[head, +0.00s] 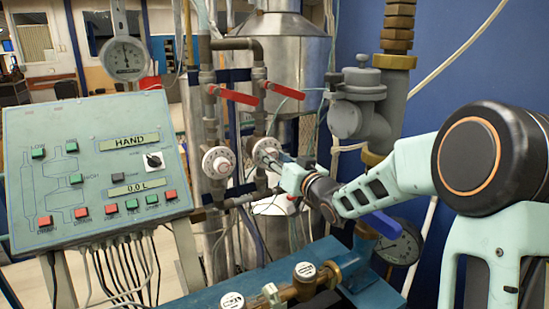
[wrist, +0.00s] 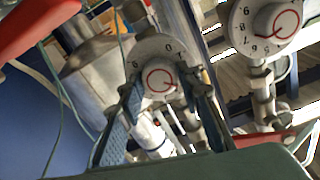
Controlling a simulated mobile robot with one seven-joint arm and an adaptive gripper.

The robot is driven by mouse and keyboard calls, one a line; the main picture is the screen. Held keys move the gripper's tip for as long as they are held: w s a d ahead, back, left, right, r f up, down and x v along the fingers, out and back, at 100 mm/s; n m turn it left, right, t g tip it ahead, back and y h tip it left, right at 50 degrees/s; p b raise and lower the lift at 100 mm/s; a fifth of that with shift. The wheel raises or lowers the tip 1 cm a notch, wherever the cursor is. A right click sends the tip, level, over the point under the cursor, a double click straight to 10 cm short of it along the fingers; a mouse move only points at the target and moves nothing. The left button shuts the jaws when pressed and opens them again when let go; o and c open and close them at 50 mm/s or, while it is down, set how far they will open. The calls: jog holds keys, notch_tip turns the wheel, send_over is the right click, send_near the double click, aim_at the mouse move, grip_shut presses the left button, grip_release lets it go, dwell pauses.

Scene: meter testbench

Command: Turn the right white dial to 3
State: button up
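The right white dial (head: 264,149) is on the right vertical pipe in the head view, partly hidden by my gripper (head: 277,162). In the wrist view this dial (wrist: 160,68) shows a round knob with a red ring mark and a few digits on its rim; its pointer reading is not clear. My gripper (wrist: 162,88) has its two blue fingers apart, one on each side of the knob. A narrow gap seems to show beside the knob; contact cannot be told.
The left white dial (head: 218,162) sits close by, also in the wrist view (wrist: 268,22). Red valve levers (head: 233,95) are above the dials. A control panel (head: 95,170) stands at left. Brass fittings (head: 304,280) lie below, with a grey valve (head: 360,105) at right.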

jog(key=o, duration=0.3)
jog(key=v, duration=1.2)
